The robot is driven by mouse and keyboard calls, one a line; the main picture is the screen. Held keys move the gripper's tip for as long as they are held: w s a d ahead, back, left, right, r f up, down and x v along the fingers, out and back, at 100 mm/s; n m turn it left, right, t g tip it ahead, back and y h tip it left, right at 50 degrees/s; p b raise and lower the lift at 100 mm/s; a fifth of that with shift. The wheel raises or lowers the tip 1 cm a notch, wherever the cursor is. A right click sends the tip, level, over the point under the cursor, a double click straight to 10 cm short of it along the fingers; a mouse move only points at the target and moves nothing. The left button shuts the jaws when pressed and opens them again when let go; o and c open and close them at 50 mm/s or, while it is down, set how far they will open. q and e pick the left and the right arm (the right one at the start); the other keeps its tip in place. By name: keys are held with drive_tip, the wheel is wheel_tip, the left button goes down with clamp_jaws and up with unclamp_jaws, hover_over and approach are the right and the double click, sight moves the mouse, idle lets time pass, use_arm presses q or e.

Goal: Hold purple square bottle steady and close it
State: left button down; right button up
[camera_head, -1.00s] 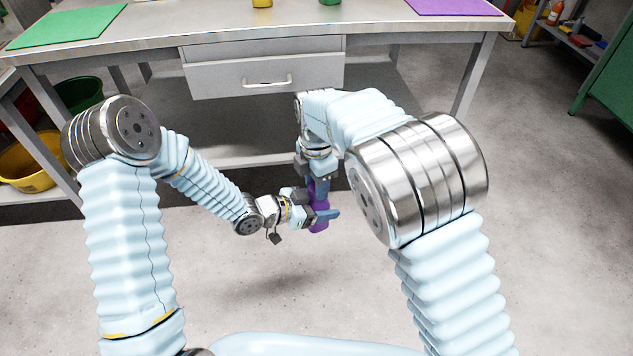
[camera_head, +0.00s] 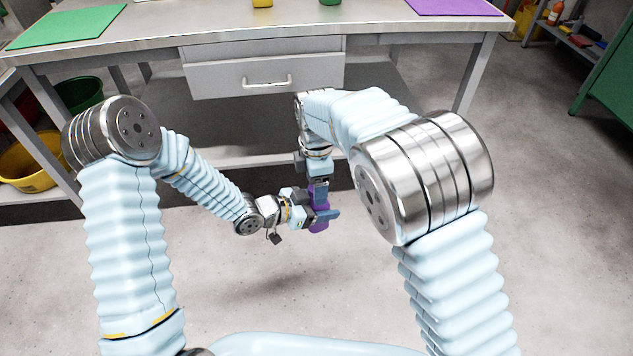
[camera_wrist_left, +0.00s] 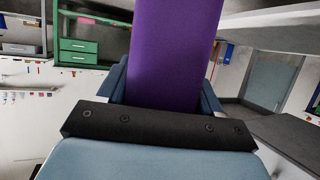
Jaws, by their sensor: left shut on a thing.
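The purple square bottle (camera_head: 318,224) is held in the air in front of the bench in the head view. My left gripper (camera_head: 324,215) comes in from the left and is shut around the bottle's body. The purple body also fills the upper middle of the left wrist view (camera_wrist_left: 172,55), between the blue fingers. My right gripper (camera_head: 318,193) points down from above onto the bottle's top, with its fingers at the upper end. The cap and the neck are hidden by the right fingers. I cannot tell whether the right fingers grip the cap.
A steel bench (camera_head: 390,22) with a drawer (camera_head: 265,75) stands behind the arms. A green mat (camera_head: 70,25) and a purple mat (camera_head: 453,6) lie on it. A yellow bin (camera_head: 28,165) stands at the left. The floor around the bottle is clear.

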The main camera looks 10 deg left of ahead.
drive_tip(key=shift+r, duration=2.25)
drive_tip(key=shift+r, duration=0.1)
drive_tip(key=shift+c, duration=0.3)
wheel_tip(320, 180, up, 3)
drive_tip(key=n, duration=0.3)
drive_tip(key=shift+r, duration=0.15)
drive_tip(key=shift+f, duration=4.05)
